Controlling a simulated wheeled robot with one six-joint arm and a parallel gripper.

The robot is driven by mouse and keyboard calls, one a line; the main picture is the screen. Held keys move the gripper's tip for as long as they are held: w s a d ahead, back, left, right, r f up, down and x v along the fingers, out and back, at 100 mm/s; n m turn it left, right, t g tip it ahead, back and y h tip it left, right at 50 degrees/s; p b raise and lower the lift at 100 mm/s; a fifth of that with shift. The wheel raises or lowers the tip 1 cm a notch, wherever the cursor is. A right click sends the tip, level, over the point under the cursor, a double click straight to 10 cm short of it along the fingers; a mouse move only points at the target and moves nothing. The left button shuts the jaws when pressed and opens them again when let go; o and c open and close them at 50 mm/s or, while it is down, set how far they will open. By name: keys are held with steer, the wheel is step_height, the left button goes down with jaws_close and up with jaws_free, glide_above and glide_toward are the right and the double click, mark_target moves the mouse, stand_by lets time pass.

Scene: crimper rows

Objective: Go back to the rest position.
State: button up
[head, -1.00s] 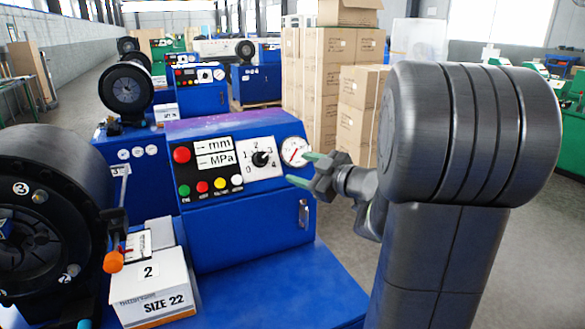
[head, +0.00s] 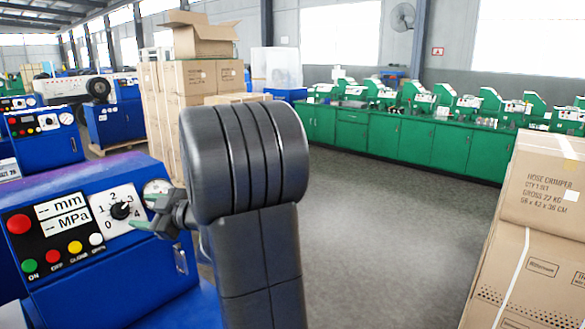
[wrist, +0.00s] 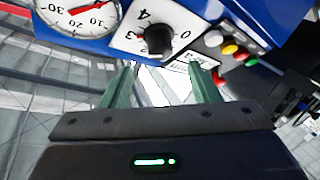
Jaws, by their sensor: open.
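My gripper (head: 146,210) is in front of the blue crimper's control panel (head: 65,232) in the head view. In the wrist view its two green fingers (wrist: 161,88) stand apart with nothing between them. The black selector knob (head: 121,210) on its white dial plate is close to the fingers; in the wrist view the knob (wrist: 158,40) lies just beyond the fingertips, apart from them. The round gauge (wrist: 78,12) is beside it. My dark arm hides part of the crimper's right side in the head view.
Stacked cartons (head: 205,80) stand behind the crimper. A carton stack (head: 540,230) is close at the right. Green cabinets (head: 400,138) with machines line the back wall. The grey floor (head: 390,220) between is clear. Other blue machines (head: 45,140) are at the left.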

mark_target(125, 209)
steer(key=x, duration=0.6)
steer(key=shift+w+a+f+p, duration=0.1)
steer(key=shift+w+a+p, duration=0.05)
steer(key=shift+a+p, duration=0.25)
steer(key=shift+d, duration=0.1)
